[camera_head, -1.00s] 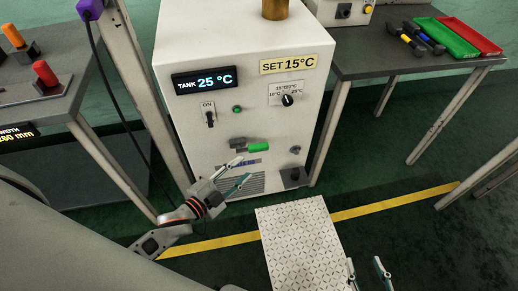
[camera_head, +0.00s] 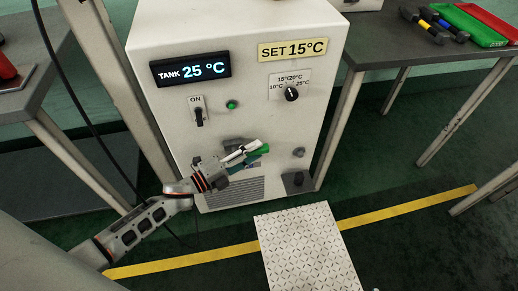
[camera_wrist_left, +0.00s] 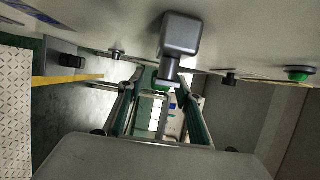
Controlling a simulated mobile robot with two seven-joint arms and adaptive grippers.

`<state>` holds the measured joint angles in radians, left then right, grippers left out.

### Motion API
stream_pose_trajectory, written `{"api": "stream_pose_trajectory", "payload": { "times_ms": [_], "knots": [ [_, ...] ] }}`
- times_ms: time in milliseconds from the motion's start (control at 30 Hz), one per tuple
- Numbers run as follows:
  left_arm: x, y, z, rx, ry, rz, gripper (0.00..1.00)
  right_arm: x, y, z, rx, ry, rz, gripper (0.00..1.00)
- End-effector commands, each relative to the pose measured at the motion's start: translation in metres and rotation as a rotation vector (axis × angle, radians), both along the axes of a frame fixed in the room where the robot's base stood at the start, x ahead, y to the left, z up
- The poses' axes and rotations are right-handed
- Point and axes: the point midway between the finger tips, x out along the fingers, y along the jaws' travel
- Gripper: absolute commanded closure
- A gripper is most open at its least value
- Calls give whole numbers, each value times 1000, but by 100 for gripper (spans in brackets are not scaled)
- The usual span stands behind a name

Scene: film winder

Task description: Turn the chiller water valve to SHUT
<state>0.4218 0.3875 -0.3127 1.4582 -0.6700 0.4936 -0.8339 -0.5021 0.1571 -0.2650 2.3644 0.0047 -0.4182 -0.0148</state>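The chiller (camera_head: 290,130) is a white cabinet with a TANK 25 °C display and a SET 15°C label. Low on its front is the water valve, with a grey body (camera_wrist_left: 181,35) and a green handle (camera_head: 259,153) pointing right. My left gripper (camera_head: 254,153) is at the handle, its fingers apart on either side of it. In the left wrist view, a bit of green handle (camera_wrist_left: 160,87) shows between the separated fingers; the fingers partly hide it in the head view. Only a speck of what may be my right gripper (camera_head: 376,289) shows at the bottom edge.
An ON switch (camera_head: 198,112), a green button (camera_head: 231,104) and a dial (camera_head: 291,93) are above the valve. A grey knob (camera_head: 299,152) is to its right. A patterned floor plate (camera_head: 305,245) lies in front. Tables stand on both sides.

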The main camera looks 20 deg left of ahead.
Motion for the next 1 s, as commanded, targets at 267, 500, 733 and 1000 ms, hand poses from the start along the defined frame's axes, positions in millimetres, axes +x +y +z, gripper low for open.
{"api": "stream_pose_trajectory", "payload": {
  "times_ms": [267,500,733,1000],
  "knots": [
    [18,-12,-1,0,2,1,65,3,4,6,17,-13,0,60],
    [19,-12,-1,0,1,1,65,5,5,8,20,-15,-4,60],
    [18,-12,-1,0,1,1,100,4,4,6,20,-12,-6,60],
    [14,-9,-2,-14,-4,0,100,-1,4,-2,20,4,-6,60]
  ]
}}
